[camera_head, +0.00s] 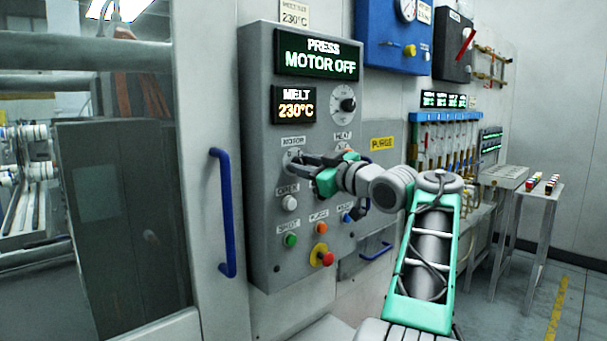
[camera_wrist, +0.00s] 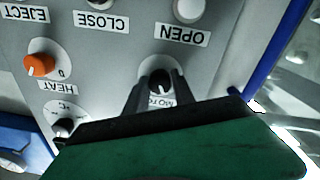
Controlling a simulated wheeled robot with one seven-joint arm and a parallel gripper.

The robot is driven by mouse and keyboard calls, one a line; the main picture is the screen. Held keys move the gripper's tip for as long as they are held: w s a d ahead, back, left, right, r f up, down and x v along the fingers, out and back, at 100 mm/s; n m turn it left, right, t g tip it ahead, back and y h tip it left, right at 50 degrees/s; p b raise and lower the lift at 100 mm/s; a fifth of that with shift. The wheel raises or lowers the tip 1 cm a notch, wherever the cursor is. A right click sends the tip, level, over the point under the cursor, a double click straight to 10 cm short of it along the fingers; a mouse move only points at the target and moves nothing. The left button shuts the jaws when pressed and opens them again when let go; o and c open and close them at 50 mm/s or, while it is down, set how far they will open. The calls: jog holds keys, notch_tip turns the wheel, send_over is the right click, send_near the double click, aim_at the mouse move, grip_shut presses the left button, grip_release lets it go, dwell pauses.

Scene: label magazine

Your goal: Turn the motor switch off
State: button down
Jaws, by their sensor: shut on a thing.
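The motor switch (camera_wrist: 160,82) is a small dark knob with a white pointer line on a grey panel. In the wrist view, which is upside down, it sits between my two dark fingertips beside a partly covered MOTOR label. In the head view the switch (camera_head: 293,155) is partly hidden by my fingers, just under its MOTOR label (camera_head: 292,141). My gripper (camera_head: 298,159) reaches in from the right and is shut on the switch; the fingers also show in the wrist view (camera_wrist: 158,92). The panel's upper display (camera_head: 317,54) reads "PRESS MOTOR OFF".
The orange heat knob (camera_wrist: 38,65) is near my gripper. The white OPEN button (camera_head: 289,203), green button (camera_head: 290,240) and red stop button (camera_head: 322,255) sit lower on the panel. A blue door handle (camera_head: 225,212) is left of the panel.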

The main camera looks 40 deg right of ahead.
jog(key=shift+f+n, duration=0.1)
jog(key=shift+n, duration=0.4)
jog(key=c, duration=1.1)
grip_release()
jog(key=shift+o, duration=0.2)
jog(key=s+b, duration=0.1)
jog(key=s, duration=0.6)
jog(key=shift+s, duration=0.4)
jog(key=shift+f, duration=0.1)
